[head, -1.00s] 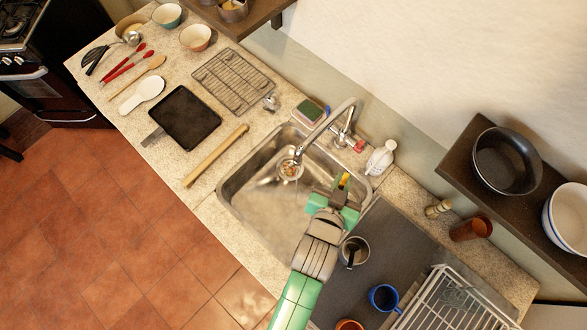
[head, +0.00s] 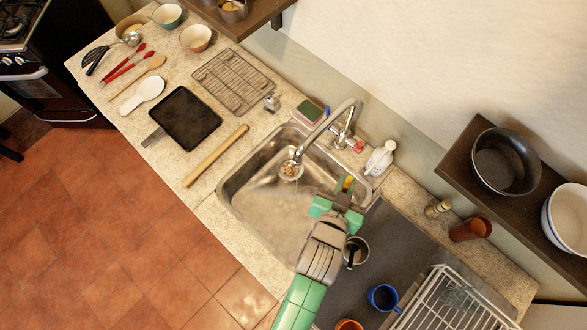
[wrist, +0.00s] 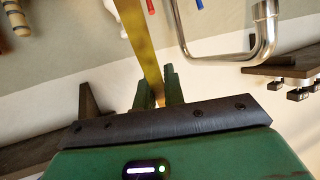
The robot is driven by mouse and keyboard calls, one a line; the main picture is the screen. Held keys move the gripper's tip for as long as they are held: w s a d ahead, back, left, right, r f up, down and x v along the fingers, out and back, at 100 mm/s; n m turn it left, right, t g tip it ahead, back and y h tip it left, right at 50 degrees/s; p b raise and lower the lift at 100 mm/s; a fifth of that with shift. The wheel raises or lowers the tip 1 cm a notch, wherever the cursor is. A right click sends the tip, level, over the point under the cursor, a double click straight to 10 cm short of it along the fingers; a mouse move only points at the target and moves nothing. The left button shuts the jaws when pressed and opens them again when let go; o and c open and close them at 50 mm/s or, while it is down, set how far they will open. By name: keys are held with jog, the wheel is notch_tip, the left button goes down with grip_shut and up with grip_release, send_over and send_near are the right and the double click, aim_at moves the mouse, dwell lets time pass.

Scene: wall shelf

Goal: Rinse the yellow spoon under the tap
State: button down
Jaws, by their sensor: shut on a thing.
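My gripper (head: 344,187) is above the right end of the metal sink (head: 232,196), shut on the yellow spoon. Only a little of the yellow spoon (head: 348,182) shows in the head view. In the wrist view the spoon (wrist: 143,40) is a long yellow strip between my two fingers (wrist: 157,88), running up out of the picture; its bowl end is not visible. The chrome tap (head: 325,125) arches over the sink, its spout end to the left of my gripper and apart from it. The tap pipe also shows in the wrist view (wrist: 266,30). I cannot tell whether water runs.
A soap bottle (head: 381,158) and a sponge holder (head: 309,112) stand behind the sink. A metal cup (head: 356,251) is close beside my arm, with a blue mug (head: 383,297) and a dish rack (head: 455,300) further right. A wall shelf (head: 465,150) juts out at the right.

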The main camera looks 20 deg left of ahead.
jog(key=shift+w+a, duration=0.1)
jog(key=shift+a, duration=0.45)
jog(key=s+a+p, duration=0.1)
jog(key=s+p, duration=0.1)
jog(key=s, duration=0.5)
jog(key=shift+s+a+p, duration=0.3)
jog(key=shift+s+a, duration=0.1)
dwell(1.1)
jog(key=s+a+r+p, duration=0.1)
jog(key=s+r+p, duration=0.1)
jog(key=s+r, duration=0.2)
jog(key=shift+s+p, duration=0.4)
jog(key=shift+s, duration=0.05)
dwell(0.3)
